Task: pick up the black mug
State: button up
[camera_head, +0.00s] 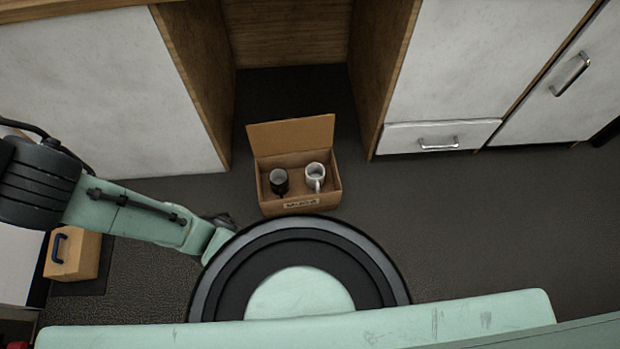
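The black mug (279,181) stands in the left part of an open cardboard box (300,208) on the dark floor. A white mug (316,175) stands to its right in the same box. The box's back flap (291,134) is raised. My arm comes in from the left and its far end passes behind the round part of my own body. Only a small dark piece near that end shows, left of the box; the gripper's fingers are hidden. Nothing is seen touching the black mug.
White cabinets (480,65) with wooden edges stand left and right of a recess (290,35) behind the box. A drawer (440,138) is at the right. The floor (450,220) right of the box is clear.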

aim_at(278, 177)
jog(key=i+l+u, duration=0.2)
jog(key=u, duration=0.2)
jog(key=i+l+u, duration=0.35)
jog(key=l+u, duration=0.25)
jog(key=u, duration=0.15)
jog(key=i+l, duration=0.05)
